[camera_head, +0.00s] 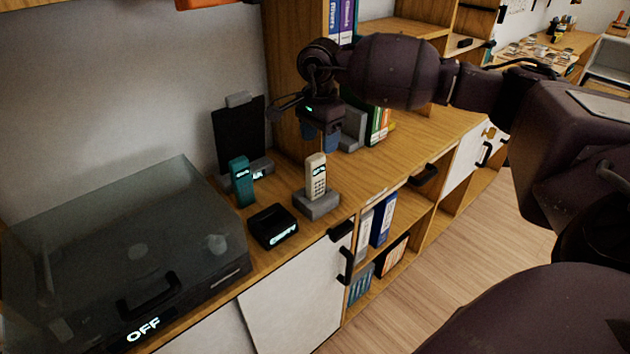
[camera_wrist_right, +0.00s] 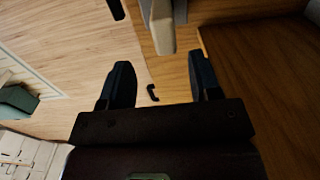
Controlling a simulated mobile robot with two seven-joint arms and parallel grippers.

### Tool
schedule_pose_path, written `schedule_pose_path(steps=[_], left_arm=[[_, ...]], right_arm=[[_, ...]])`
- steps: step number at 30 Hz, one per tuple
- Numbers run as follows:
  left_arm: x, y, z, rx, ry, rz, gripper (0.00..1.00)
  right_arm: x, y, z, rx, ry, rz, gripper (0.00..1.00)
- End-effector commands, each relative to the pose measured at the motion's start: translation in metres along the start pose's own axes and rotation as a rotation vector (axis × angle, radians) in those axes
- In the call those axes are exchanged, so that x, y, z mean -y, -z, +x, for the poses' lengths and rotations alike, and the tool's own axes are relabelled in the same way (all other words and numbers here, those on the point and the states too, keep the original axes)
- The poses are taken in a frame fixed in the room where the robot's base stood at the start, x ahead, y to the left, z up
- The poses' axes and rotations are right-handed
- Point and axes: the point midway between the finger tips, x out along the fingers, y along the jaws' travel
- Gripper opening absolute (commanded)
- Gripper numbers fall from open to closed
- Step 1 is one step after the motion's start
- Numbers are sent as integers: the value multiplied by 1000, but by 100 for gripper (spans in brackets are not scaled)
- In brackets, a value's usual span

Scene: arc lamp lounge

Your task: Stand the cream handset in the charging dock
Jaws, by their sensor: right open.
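The cream handset (camera_head: 316,180) stands upright in a grey base (camera_head: 318,205) on the wooden cabinet top. A low black dock (camera_head: 272,225) with a lit label that seems to read EMPTY sits to its left, with no handset in it. My right gripper (camera_head: 322,138) is open and empty, its blue fingers pointing down just above and behind the cream handset, apart from it. In the right wrist view the two fingers (camera_wrist_right: 162,85) are spread with nothing between them. My left gripper is out of view.
A teal handset (camera_head: 242,182) stands left of the cream one, near a black panel (camera_head: 240,132) on a grey stand. A large smoky-lidded box (camera_head: 125,250) marked OFF fills the left. A grey bookend (camera_head: 353,128) and books stand behind my gripper. The cabinet top is clear farther right.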

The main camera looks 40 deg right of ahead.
Motion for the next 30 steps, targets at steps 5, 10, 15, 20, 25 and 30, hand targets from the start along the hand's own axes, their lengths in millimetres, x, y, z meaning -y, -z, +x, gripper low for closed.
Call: schedule_pose_path(steps=[5, 10, 15, 20, 25, 30], left_arm=[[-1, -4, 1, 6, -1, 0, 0], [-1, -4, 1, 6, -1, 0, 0], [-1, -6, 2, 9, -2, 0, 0], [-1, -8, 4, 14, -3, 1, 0], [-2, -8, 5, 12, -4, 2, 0], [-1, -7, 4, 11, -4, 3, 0]], right_arm=[[0, 0, 29, 2, -4, 1, 57], [1, -1, 39, 3, 0, 0, 57], [3, -2, 54, 4, -3, 1, 57], [6, -2, 77, 4, -3, 1, 57], [6, -2, 90, 3, 0, 1, 57], [6, -2, 89, 3, 2, 1, 57]])
